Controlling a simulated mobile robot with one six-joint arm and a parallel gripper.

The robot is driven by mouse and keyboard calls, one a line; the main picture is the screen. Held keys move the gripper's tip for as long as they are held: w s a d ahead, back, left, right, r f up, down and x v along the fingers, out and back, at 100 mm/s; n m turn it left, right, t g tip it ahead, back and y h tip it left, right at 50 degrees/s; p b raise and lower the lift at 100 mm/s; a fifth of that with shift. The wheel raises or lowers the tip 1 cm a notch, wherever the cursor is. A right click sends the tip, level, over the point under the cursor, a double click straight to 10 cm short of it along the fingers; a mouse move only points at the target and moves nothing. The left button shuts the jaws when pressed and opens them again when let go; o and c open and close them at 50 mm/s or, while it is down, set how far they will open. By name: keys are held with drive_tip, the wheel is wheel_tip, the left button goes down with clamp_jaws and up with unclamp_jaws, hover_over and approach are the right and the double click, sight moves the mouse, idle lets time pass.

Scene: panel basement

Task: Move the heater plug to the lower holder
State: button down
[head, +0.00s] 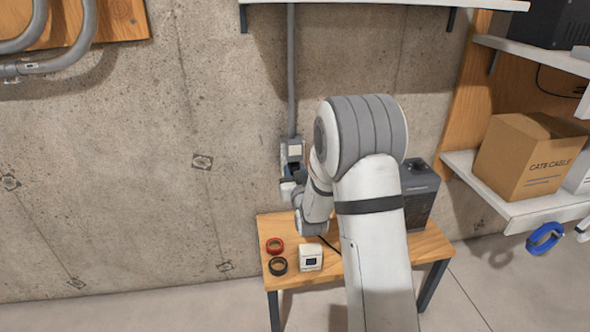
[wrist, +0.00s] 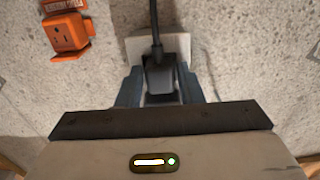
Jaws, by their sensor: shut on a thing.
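In the wrist view the dark heater plug (wrist: 160,77) sits between the two fingers of my gripper (wrist: 160,92), which are shut on it. Its black cord runs up to the top of the picture. A white plate (wrist: 138,48) on the concrete wall lies right behind the plug; I cannot tell whether the plug is seated in it. In the head view my gripper (head: 289,187) is at the wall, below a grey box on a conduit, and my arm hides the plug. I cannot make out a lower holder for certain.
An orange outlet (wrist: 69,32) is on the wall at upper left in the wrist view. Shelves stand at right.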

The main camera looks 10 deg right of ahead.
drive_tip(key=shift+s, duration=2.95)
